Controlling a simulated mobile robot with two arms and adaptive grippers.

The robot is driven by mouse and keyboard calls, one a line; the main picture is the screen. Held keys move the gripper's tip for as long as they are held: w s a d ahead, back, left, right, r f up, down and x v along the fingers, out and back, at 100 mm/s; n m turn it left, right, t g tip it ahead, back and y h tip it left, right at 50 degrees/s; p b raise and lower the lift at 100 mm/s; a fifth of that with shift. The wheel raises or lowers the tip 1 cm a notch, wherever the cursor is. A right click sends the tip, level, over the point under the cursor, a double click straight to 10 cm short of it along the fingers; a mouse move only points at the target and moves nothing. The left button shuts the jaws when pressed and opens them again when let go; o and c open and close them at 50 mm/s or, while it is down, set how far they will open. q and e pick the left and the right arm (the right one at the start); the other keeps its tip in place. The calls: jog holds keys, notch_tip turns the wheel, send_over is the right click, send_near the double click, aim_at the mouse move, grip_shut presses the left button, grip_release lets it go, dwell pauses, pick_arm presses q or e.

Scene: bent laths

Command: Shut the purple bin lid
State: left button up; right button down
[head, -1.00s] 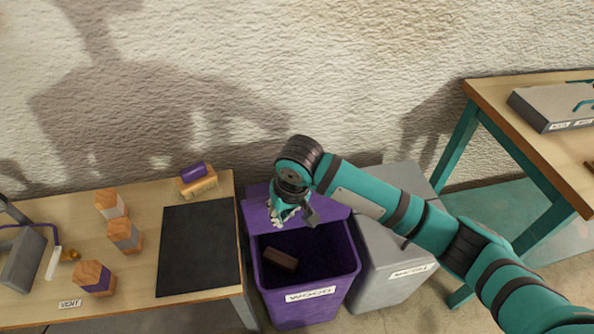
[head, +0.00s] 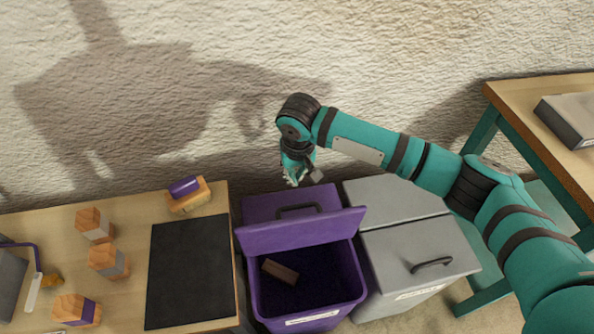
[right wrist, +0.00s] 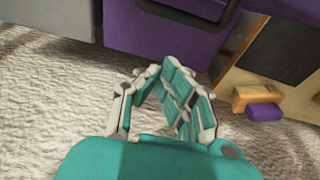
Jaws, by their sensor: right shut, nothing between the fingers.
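The purple bin (head: 312,318) stands between the workbench and a grey bin. Its purple lid (head: 300,233) is open and raised at a steep tilt, with a dark handle (head: 297,208) on its far side. The front opening is uncovered, and a brown block (head: 280,271) lies inside. My right gripper (head: 297,175) is shut and empty, above and behind the lid, close to the wall. In the right wrist view its fingers (right wrist: 170,88) point towards purple surfaces with the handle (right wrist: 188,12). I cannot tell whether they touch. My left gripper is not in view.
The grey bin (head: 400,245) on the right is closed. The workbench (head: 130,215) on the left carries a black mat (head: 188,272), several wooden blocks and a purple-topped wooden piece (head: 187,195). The textured wall is close behind. Another table (head: 512,100) stands at far right.

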pick_arm(q)
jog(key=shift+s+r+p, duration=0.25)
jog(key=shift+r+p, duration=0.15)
jog(key=shift+p, duration=0.05)
pick_arm(e)
jog(key=shift+s+d+f, duration=0.1)
jog(key=shift+s+f, duration=0.25)
jog(key=shift+f, duration=0.55)
jog(key=shift+s+d+f, duration=0.1)
jog(key=shift+s+f, duration=0.25)
jog(key=shift+f, duration=0.55)
jog(key=shift+s+f, duration=0.35)
jog(key=shift+f, duration=0.55)
